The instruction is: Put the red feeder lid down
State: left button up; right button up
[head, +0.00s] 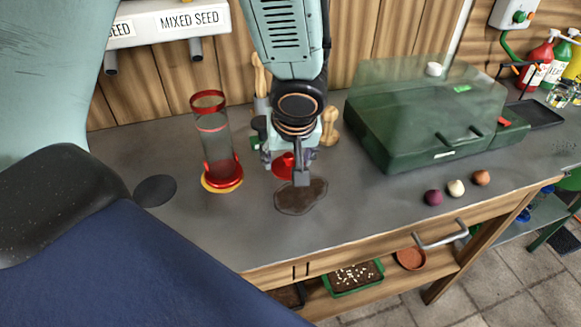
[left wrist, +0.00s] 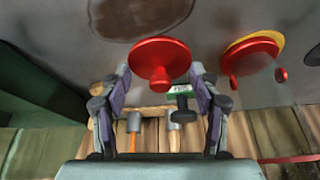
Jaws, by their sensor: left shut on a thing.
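The red feeder lid (head: 283,167) shows partly behind my left gripper (head: 290,165) in the head view. In the left wrist view the lid (left wrist: 160,57) is a red disc with a knob, between the two fingertips of the left gripper (left wrist: 160,75). The feeder (head: 215,143), a clear tube with a red top ring and red base, stands upright to the left, apart from the lid. My right gripper is not in view.
A dark brown patch (head: 301,196) lies on the bench in front of the gripper. A black disc (head: 155,190) lies left of the feeder. A green case (head: 425,125) stands at the right, with three small balls (head: 456,188) before it. The bench (head: 375,205) is clear between patch and balls.

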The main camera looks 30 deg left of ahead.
aim_at(290, 162)
pick_arm(q)
notch_tip(290, 162, down, 2)
jog(key=shift+a+f+b, duration=0.1)
jog(key=shift+f+b, duration=0.15)
jog(key=shift+b, duration=0.35)
jog(key=shift+f, duration=0.15)
jog(key=shift+w+d, duration=0.15)
jog(key=shift+d, duration=0.15)
jog(key=shift+a, duration=0.2)
jog(key=shift+f, duration=0.1)
jog(key=o, duration=0.9)
jog(key=shift+d, duration=0.1)
jog(key=shift+o, duration=0.2)
